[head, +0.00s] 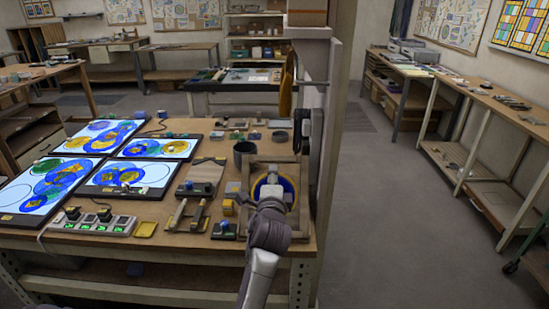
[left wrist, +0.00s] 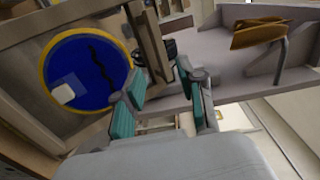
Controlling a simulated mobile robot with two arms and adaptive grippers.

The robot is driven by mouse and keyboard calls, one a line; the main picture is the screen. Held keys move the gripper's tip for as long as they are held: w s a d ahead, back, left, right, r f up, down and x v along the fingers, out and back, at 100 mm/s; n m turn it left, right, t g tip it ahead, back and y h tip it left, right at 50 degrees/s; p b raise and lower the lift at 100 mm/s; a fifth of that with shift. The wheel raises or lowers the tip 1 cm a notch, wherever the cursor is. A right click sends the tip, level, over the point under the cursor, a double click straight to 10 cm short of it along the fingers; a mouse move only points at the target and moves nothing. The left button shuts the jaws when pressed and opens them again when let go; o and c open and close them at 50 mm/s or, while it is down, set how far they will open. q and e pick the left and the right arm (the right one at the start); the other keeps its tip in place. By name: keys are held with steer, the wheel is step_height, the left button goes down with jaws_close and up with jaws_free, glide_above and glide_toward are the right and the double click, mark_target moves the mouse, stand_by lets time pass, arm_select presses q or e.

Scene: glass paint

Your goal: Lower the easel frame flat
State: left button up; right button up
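The wooden easel frame (head: 246,170) is at the right end of the workbench, around a blue disc with a yellow rim (head: 262,184). Its exact tilt is hard to tell. My left arm reaches over its near side, and my left gripper (head: 271,182) is in front of the disc, hiding part of it. In the left wrist view, the frame's side bar (left wrist: 148,42) runs down towards the gap between the spread teal-padded fingers of my left gripper (left wrist: 162,84). The fingers look apart, and contact with the bar is unclear. The blue disc (left wrist: 88,70) lies left of them. My right gripper is not in view.
A dark cup (head: 243,153) stands behind the frame's left corner. Lit panels with coloured glass circles (head: 55,184) cover the bench's left part. A pale post (head: 333,120) rises close to the frame's right. The floor to the right is clear.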

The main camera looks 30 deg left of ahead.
mark_target(275, 158)
arm_select(q)
steer(key=p+x, duration=0.1)
steer(key=x, duration=1)
steer(key=shift+f, duration=0.15)
jaws_close()
